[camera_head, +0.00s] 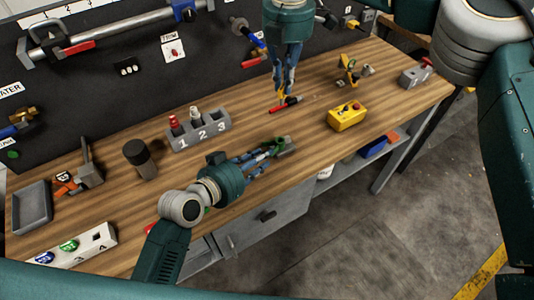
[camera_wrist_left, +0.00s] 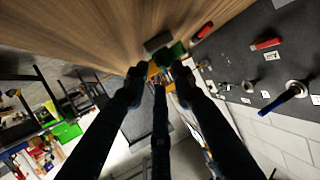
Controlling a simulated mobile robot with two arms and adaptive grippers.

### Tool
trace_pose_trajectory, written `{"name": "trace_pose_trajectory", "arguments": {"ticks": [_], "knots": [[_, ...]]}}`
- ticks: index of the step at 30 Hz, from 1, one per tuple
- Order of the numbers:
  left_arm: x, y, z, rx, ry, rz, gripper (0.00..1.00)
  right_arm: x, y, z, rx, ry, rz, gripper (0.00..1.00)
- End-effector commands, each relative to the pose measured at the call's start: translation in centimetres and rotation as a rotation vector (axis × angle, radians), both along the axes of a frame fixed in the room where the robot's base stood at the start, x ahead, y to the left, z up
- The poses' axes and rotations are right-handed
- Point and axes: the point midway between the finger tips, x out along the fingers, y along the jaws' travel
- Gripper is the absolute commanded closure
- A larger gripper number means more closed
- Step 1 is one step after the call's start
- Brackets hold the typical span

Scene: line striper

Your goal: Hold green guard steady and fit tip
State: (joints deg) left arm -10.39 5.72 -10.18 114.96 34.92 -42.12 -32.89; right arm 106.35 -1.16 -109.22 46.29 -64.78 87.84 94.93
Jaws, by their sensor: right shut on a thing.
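The green guard (camera_head: 278,144) lies on the workbench with a grey block (camera_head: 289,146) beside it. The guard also shows in the left wrist view (camera_wrist_left: 171,54), just beyond the fingertips. My left gripper (camera_head: 262,163) is low over the bench at the guard, with its fingers spread apart. Whether they touch the guard is unclear. My right gripper (camera_head: 283,89) points down farther back and is shut on a small, slim yellow thing. A red-and-black piece (camera_head: 287,104) lies at its fingertips. I cannot tell which part is the tip.
A yellow button box (camera_head: 347,116) stands to the right of the guard. A numbered grey holder (camera_head: 199,130) and a dark cylinder (camera_head: 140,158) stand to the left. A grey tray (camera_head: 32,207) is at the far left. Bare wood lies between the grippers.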

Motion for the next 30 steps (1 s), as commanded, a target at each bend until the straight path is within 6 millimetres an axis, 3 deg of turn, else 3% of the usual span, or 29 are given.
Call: {"name": "trace_pose_trajectory", "arguments": {"ticks": [7,18,19,23,30], "knots": [[2.3,-1.6,-1.1,-0.001,0.000,0.000,0.74,0.0,0.0,0.0,0.000,0.000,0.000,1.00],[2.8,-1.9,-1.4,0.001,-0.001,0.000,0.74,0.0,0.0,0.0,0.000,0.000,0.000,1.00],[2.8,-1.9,-1.4,0.001,-0.001,0.000,0.76,0.0,0.0,0.0,0.000,0.000,0.000,1.00],[2.8,-1.9,-1.4,0.001,-0.001,0.000,1.00,0.0,0.0,0.0,0.000,0.000,0.000,1.00],[2.7,-1.9,-1.4,0.001,0.000,0.000,1.00,0.0,0.0,0.0,0.000,0.000,0.000,1.00]]}}
